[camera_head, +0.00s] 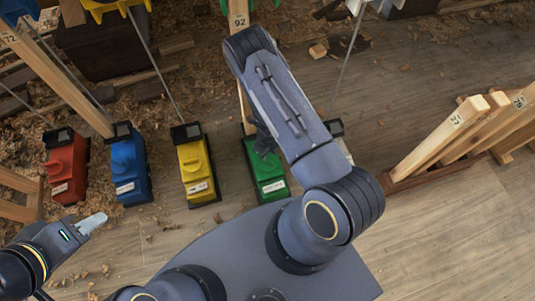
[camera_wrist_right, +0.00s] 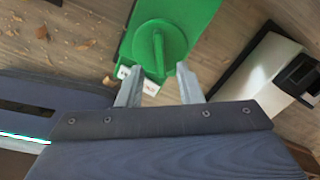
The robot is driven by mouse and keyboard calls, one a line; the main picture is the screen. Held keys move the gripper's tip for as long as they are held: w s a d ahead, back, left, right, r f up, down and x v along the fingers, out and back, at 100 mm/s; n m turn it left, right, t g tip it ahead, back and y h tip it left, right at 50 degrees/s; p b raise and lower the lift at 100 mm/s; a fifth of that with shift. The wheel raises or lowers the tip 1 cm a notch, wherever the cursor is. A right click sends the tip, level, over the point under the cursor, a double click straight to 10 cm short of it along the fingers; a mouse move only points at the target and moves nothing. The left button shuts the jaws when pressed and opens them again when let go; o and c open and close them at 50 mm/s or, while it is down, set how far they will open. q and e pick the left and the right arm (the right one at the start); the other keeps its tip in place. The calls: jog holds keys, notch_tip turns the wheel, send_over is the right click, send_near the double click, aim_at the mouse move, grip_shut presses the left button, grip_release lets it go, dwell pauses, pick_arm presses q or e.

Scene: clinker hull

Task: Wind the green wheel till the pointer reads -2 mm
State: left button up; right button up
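The green winch box (camera_head: 270,180) stands on the floor at the middle of the head view, its upper part partly covered by my right arm. In the right wrist view its green wheel (camera_wrist_right: 145,36) is a round disc with a bar-like green handle (camera_wrist_right: 158,55). My right gripper (camera_wrist_right: 158,72) is open, with its fingertips on either side of the handle's near end; I cannot tell if they touch it. My left gripper (camera_head: 92,223) is at lower left, away from the boxes; its finger gap is not clear. I see no readable pointer or scale.
Yellow (camera_head: 196,168), blue (camera_head: 128,170) and red (camera_head: 67,170) boxes stand left of the green one. A white box (camera_wrist_right: 252,75) stands close on its right. Numbered wooden timbers (camera_head: 440,140) stand at right. Wood shavings litter the floor.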

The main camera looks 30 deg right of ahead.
jog(key=shift+r+p, duration=0.4)
jog(key=shift+r, duration=1.15)
